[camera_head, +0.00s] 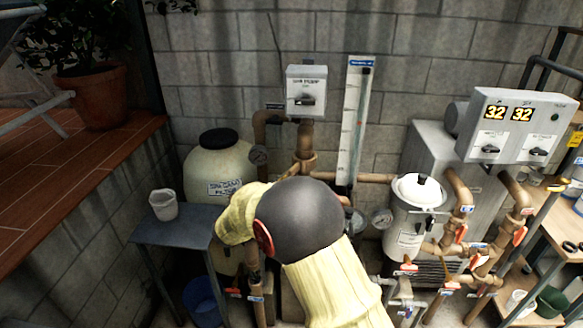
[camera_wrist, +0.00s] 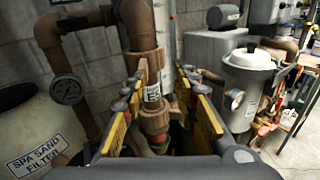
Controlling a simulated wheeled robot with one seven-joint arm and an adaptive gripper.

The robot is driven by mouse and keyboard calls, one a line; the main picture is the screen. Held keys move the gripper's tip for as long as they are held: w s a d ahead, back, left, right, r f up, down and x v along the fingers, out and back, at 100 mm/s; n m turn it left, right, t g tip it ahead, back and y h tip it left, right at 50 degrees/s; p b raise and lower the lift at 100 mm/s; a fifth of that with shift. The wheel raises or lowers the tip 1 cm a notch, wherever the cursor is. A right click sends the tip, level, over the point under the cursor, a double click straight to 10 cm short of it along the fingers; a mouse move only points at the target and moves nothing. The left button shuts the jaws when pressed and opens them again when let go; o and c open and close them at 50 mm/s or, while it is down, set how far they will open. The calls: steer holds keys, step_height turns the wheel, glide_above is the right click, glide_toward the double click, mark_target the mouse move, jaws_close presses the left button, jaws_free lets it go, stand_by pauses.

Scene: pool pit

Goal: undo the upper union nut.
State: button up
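My gripper (camera_wrist: 162,76) is open in the wrist view, its two yellow fingers apart. The brown vertical pipe (camera_wrist: 136,30) runs down from an elbow and shows in the gap between them. A wider brown collar (camera_wrist: 147,62), probably the upper union nut, sits near the fingertips, above a white label. Another ribbed brown collar (camera_wrist: 154,120) shows lower, between the fingers. I cannot see either finger touching the pipe. In the head view the pipe (camera_head: 305,137) and a flared collar (camera_head: 303,164) show above my arm, which hides the gripper and the lower pipe.
The spa sand filter (camera_head: 217,165) stands left of the pipe, with a gauge (camera_wrist: 67,90) close by. A tall flow tube (camera_head: 355,115) and a white strainer pot (camera_head: 416,205) stand to the right. A small table (camera_head: 180,232) holds a white cup (camera_head: 163,205).

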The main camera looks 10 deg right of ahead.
mark_target(289, 173)
steer(key=shift+w+a+f+n+t, duration=0.2)
steer(key=shift+w+a+n+t, duration=0.15)
steer(key=shift+w+a, duration=0.15)
steer(key=shift+w+a+f+n+t, duration=0.15)
steer(key=shift+w+a+n+t, duration=0.1)
steer(key=shift+w+a+n, duration=0.2)
steer(key=b+x, duration=0.1)
steer(key=x, duration=0.6)
steer(key=shift+w+d+f, duration=0.1)
steer(key=shift+w, duration=0.1)
steer(key=shift+c, duration=0.6)
jaws_close()
